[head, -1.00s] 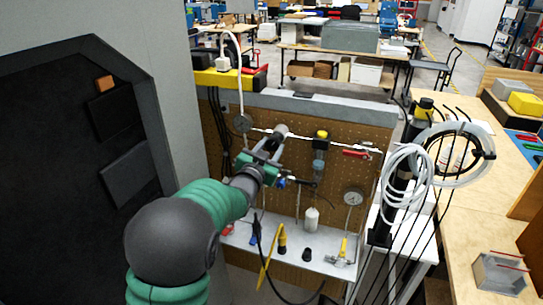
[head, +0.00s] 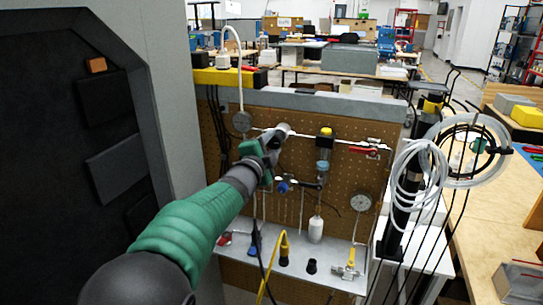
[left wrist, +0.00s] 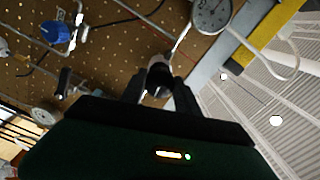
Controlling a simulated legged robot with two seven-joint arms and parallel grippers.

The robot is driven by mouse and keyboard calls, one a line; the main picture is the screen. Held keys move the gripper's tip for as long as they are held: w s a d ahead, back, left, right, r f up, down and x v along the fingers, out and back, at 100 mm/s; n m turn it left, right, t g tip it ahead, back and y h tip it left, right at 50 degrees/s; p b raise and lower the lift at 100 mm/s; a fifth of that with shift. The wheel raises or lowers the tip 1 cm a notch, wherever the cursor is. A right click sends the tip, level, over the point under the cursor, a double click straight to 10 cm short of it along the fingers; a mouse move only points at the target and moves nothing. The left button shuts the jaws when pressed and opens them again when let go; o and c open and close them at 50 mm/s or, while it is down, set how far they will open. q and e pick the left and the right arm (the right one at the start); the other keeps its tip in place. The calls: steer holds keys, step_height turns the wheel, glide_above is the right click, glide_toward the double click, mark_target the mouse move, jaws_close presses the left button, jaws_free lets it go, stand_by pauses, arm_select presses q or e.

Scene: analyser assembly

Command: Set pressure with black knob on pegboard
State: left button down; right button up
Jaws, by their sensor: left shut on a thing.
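The brown pegboard (head: 290,165) stands ahead and carries pressure fittings. A grey and dark knob fitting (head: 283,130) sits on a white line in its upper part. My left gripper (head: 275,143) reaches it from below left. In the left wrist view the two dark fingers are closed around the dark knob (left wrist: 159,77), partly hiding it. A round pressure gauge (head: 241,121) is to the left of the knob; its dial shows in the left wrist view (left wrist: 211,14), too small to read. My right gripper is not in view.
A yellow-topped filter (head: 324,152), a red-handled valve (head: 366,149) and a second gauge (head: 361,201) are to the right on the board. A blue knob (head: 284,187) is below. A shelf (head: 275,262) holds small parts. Coiled white tubing (head: 420,170) hangs at right.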

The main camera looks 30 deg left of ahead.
arm_select(q)
steer(key=m+b, duration=0.2)
steer(key=f+m+b, duration=0.1)
steer(key=m+b, duration=0.1)
steer(key=shift+d+m, duration=0.1)
steer(key=shift+m, duration=0.3)
steer(key=m+b, duration=0.3)
steer(key=shift+m, duration=0.3)
steer(key=m+b, duration=0.3)
steer(key=m, duration=0.2)
steer(key=shift+r+m+b, duration=0.15)
steer(key=shift+m+b, duration=0.65)
steer(key=shift+m, duration=1.6)
steer(key=c, duration=1.2)
jaws_free()
steer(key=shift+r, duration=0.1)
steer(key=o, duration=0.3)
steer(key=shift+w, duration=0.15)
steer(key=shift+r, duration=0.1)
